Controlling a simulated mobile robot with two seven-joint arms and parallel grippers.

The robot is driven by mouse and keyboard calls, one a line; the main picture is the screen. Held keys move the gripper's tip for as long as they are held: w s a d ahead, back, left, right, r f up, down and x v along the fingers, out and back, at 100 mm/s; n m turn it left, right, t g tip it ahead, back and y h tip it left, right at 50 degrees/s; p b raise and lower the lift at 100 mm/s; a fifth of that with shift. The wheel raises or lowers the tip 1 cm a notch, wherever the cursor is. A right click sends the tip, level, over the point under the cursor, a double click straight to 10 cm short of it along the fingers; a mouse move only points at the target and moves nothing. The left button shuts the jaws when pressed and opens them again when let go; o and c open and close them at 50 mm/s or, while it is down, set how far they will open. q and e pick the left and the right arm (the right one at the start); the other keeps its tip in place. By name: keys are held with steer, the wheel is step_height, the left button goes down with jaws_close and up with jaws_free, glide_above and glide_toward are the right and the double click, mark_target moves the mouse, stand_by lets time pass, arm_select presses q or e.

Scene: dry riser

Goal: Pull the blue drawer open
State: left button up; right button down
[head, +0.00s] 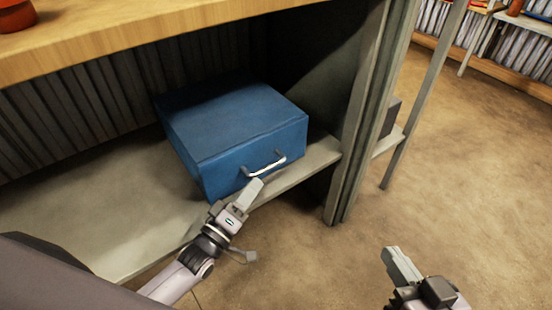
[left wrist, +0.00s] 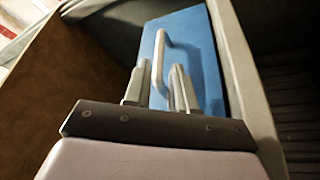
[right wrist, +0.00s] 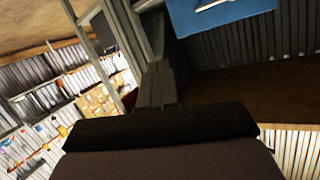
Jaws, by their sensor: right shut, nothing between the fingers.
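The blue drawer (head: 235,115) is a box-shaped unit on a grey shelf, and it looks closed. A silver bar handle (head: 268,163) is on its front face. My left gripper (head: 250,190) is just in front of and below the handle. In the left wrist view my left gripper (left wrist: 160,85) has its fingers apart, with the lower end of the handle (left wrist: 163,50) in line with the gap. I cannot tell whether they touch. My right gripper (head: 398,264) is shut and empty over the floor at the lower right. It also shows shut in the right wrist view (right wrist: 157,75).
The grey shelf (head: 100,215) holds the drawer, under a wooden top (head: 150,35). A grey upright post (head: 362,120) stands right of the drawer. A dark box (head: 389,117) sits behind the post. The brown floor (head: 460,180) at the right is clear.

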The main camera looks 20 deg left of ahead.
mark_target(268, 166)
arm_select(q)
steer(key=b+x, duration=0.2)
steer(key=x, duration=0.4)
steer(key=shift+f, duration=0.1)
steer(key=shift+w+d+r, duration=0.15)
steer(key=shift+w+r, duration=0.05)
steer(key=shift+w, duration=0.3)
arm_select(e)
steer(key=shift+s+d+r+n+t+h, duration=0.1)
steer(key=shift+s+d+n+t+h, duration=0.1)
steer(key=shift+d+t, duration=0.15)
steer(key=shift+s+d+n+t+h, duration=0.1)
steer(key=shift+d+n+t, duration=0.15)
steer(key=shift+d, duration=0.1)
arm_select(q)
jaws_close()
